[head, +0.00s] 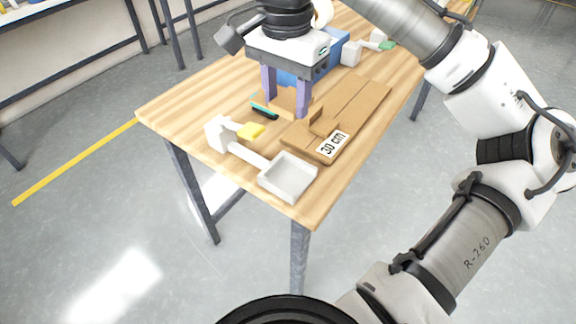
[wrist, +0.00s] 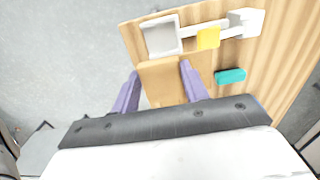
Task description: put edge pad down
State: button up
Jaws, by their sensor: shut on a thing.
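My gripper (head: 286,106) points down over the wooden table, its purple fingers shut on a flat tan piece, which I take to be the edge pad (head: 286,98). In the wrist view the edge pad (wrist: 162,84) fills the space between the fingers (wrist: 160,70). Its underside is hidden, and I cannot tell whether it touches the table or hangs just above it. A brown board (head: 352,103) with a "30 cm" label (head: 332,145) and a raised block on it lies right of the gripper.
A white tray-ended fixture (head: 289,177) stands at the table's near corner, with a yellow block (head: 250,131) by its bar. A blue bin (head: 328,55) and a green-tipped white fixture (head: 378,42) are farther back.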

aim_at(287, 182)
notch_tip(287, 182, down, 18)
jog(key=shift+s+f+b, duration=0.1)
jog(key=shift+s+b, duration=0.05)
jog(key=shift+b, duration=0.45)
jog(key=shift+f, duration=0.1)
jog(key=o, duration=0.5)
jog(key=shift+o, duration=0.8)
notch_tip(287, 182, up, 12)
jog(key=shift+p, duration=0.35)
